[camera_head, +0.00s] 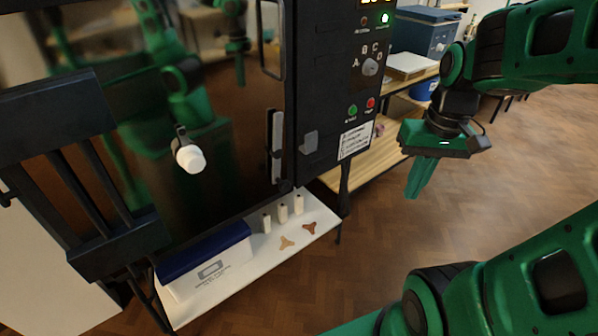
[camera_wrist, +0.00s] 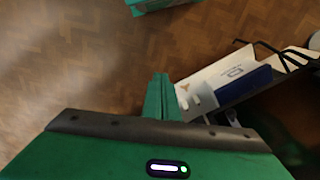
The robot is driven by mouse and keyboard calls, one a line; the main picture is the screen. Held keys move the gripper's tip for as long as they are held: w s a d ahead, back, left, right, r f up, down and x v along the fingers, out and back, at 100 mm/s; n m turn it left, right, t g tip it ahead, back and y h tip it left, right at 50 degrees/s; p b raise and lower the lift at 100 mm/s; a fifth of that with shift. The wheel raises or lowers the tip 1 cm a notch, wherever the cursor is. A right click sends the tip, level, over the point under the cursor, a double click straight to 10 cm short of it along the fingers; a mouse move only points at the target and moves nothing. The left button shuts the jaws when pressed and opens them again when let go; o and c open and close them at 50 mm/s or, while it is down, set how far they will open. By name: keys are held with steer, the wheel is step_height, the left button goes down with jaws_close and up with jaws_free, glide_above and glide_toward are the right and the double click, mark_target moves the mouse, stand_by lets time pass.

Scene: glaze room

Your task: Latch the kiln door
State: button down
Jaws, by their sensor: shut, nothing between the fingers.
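The kiln door (camera_head: 230,120) is dark and reflective, at the left of the head view, with a white knob (camera_head: 190,158) on its face. It lies against or close to the kiln body; I cannot tell if it is fully flush. A grey upright latch bar (camera_head: 277,145) is at the door's right edge. A small grey bracket (camera_head: 308,142) is on the kiln body to its right, apart from the bar. My gripper (camera_head: 414,192) points down, right of the kiln and clear of the latch. Its green fingers (camera_wrist: 161,95) are together and empty in the wrist view.
The black control panel (camera_head: 345,85) has a dial and lit buttons. Below the kiln, a white shelf (camera_head: 230,285) holds a blue-and-white box (camera_head: 205,258), several white posts and small brown stilts. A wooden shelf unit (camera_head: 370,160) stands behind. Open wooden floor lies at the right.

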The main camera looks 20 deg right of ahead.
steer(key=w+a+n+t+y, duration=0.1)
steer(key=w+a+n, duration=0.3)
steer(key=w, duration=0.7)
steer(key=w+a+f+n+t+y, duration=0.1)
steer(key=w+a+n+y, duration=0.3)
steer(key=w, duration=0.8)
steer(key=shift+a, duration=0.3)
steer(key=s+a+x, duration=0.1)
steer(key=a+x, duration=0.1)
steer(key=x, duration=1)
steer(key=shift+a, duration=0.25)
steer(key=shift+s+d+r, duration=0.1)
steer(key=shift+s, duration=0.05)
